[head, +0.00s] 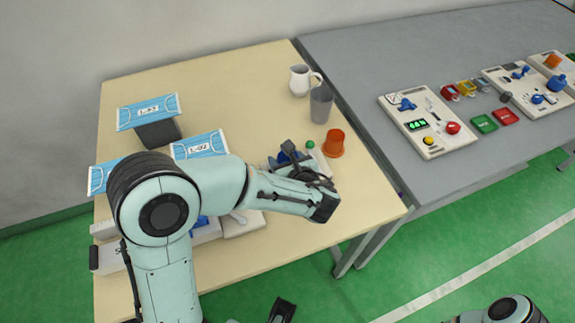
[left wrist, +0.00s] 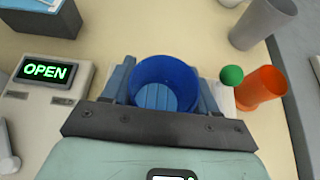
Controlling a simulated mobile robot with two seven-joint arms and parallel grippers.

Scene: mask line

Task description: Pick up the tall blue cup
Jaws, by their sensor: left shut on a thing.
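The tall blue cup (left wrist: 166,72) sits between the fingers of my left gripper (left wrist: 165,95) in the left wrist view, its open mouth toward the camera. The gripper is shut on it, one finger on each side. In the head view only a little of the blue cup (head: 284,158) shows, mostly hidden by my left gripper (head: 291,153) and wrist. I cannot tell whether its base touches the table. A dark piece at the bottom edge of the head view may belong to my right gripper; its jaws are not clear.
An orange cup (head: 334,143) with a green ball (head: 310,144) beside it stands close to the right. A grey cup (head: 321,104) and white pitcher (head: 299,80) stand behind. Mask packs (head: 147,111) lie left; a box reading OPEN (left wrist: 45,75) is near. A grey table (head: 375,70) adjoins right.

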